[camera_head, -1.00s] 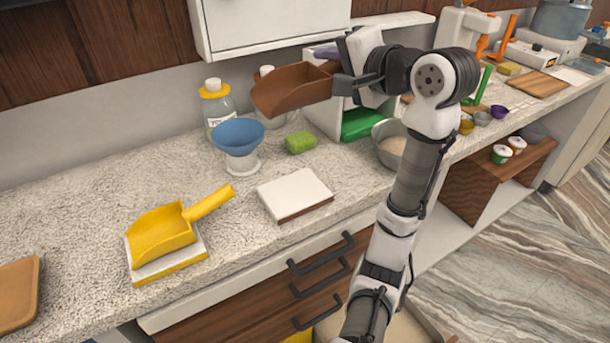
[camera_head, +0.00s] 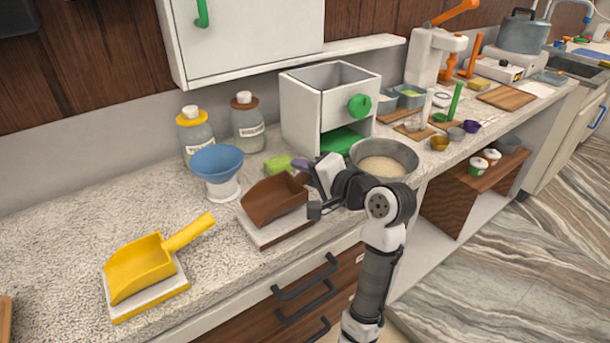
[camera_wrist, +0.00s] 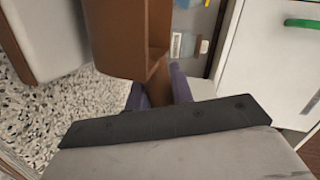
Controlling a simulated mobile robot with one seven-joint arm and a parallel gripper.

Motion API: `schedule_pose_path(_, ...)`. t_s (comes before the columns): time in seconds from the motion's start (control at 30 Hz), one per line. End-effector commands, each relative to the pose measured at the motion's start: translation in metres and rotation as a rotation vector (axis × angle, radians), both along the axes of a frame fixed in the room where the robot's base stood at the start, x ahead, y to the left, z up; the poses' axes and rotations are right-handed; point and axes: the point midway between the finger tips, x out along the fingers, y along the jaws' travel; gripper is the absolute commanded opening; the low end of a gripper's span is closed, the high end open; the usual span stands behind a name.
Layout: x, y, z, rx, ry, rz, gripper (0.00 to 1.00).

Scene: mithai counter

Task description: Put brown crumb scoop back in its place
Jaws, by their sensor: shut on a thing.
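The brown crumb scoop (camera_head: 272,200) is over a white pad with a brown edge (camera_head: 262,236) on the counter. Whether it rests on the pad or hovers just above it, I cannot tell. My gripper (camera_head: 312,190) is shut on the scoop's handle, at the scoop's right end. In the wrist view the brown scoop (camera_wrist: 135,38) runs away from my gripper (camera_wrist: 160,90), with its handle between the dark fingers. The pad (camera_wrist: 45,35) shows at the upper left there.
A yellow scoop (camera_head: 140,268) sits on a yellow-edged pad to the left. Behind are a blue funnel (camera_head: 217,165), a green sponge (camera_head: 277,165) and two capped bottles. A white box with a green knob (camera_head: 325,110) and a bowl of grain (camera_head: 383,160) stand close to my gripper.

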Motion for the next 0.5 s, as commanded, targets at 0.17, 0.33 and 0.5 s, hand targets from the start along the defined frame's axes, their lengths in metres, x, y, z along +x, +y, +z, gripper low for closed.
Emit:
schedule_pose_path(0.17, 0.000, 0.000, -0.009, 0.001, 0.001, -0.001, 0.03)
schedule_pose_path(0.33, 0.000, 0.000, -0.011, 0.000, -0.002, 0.000, 0.03)
schedule_pose_path(0.5, 0.000, 0.000, -0.013, 0.001, -0.001, -0.001, 0.03)
